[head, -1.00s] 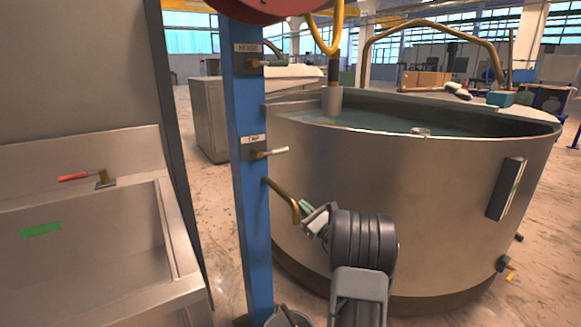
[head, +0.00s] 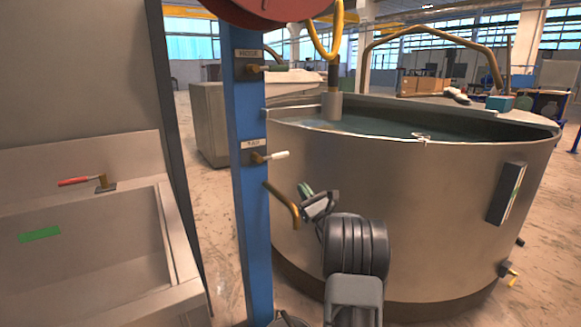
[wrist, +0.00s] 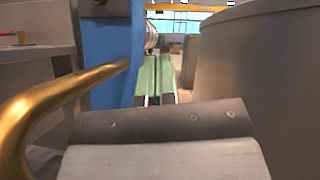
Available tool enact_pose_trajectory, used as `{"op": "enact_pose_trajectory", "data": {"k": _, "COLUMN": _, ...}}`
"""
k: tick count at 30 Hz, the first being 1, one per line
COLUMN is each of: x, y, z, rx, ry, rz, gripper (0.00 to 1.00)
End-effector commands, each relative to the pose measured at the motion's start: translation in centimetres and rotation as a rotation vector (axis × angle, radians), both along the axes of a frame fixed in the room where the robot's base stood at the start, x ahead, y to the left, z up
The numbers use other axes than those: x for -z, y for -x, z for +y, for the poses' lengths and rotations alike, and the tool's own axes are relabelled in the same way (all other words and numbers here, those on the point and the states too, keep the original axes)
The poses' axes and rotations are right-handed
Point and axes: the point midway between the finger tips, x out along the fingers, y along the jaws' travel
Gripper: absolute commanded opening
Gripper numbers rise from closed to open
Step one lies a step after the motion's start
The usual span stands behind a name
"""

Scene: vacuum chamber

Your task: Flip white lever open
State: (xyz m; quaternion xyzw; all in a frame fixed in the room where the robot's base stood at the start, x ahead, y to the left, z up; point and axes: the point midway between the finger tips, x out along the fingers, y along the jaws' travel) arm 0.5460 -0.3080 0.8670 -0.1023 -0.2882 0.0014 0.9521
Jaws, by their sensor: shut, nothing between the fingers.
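The white lever (head: 279,155) sticks out to the right from a brass valve below a small label on the blue post (head: 252,200). My gripper (head: 304,188) is below and to the right of the lever, apart from it, in front of the big metal tank. In the wrist view my gripper's green fingers (wrist: 155,80) are together with nothing between them, pointing along the right side of the blue post. The white lever cannot be made out in the wrist view.
A brass spout (head: 284,203) curves out of the post close beside my gripper; it fills the left of the wrist view (wrist: 60,95). A green-handled valve (head: 272,68) sits higher on the post. The round tank (head: 400,200) stands behind my arm. A sink with a red lever (head: 74,181) is at left.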

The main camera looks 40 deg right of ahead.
Motion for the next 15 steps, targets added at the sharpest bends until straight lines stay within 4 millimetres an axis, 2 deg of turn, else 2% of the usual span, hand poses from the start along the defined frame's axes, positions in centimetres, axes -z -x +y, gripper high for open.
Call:
{"op": "enact_pose_trajectory", "data": {"k": 9, "x": -3.2, "y": -5.0, "z": 0.5, "rx": -0.002, "ry": 0.001, "rz": -0.002, "gripper": 0.00}}
{"op": "enact_pose_trajectory", "data": {"k": 15, "x": -5.7, "y": -5.5, "z": 0.9, "rx": -0.001, "ry": 0.001, "rz": -0.002, "gripper": 0.00}}
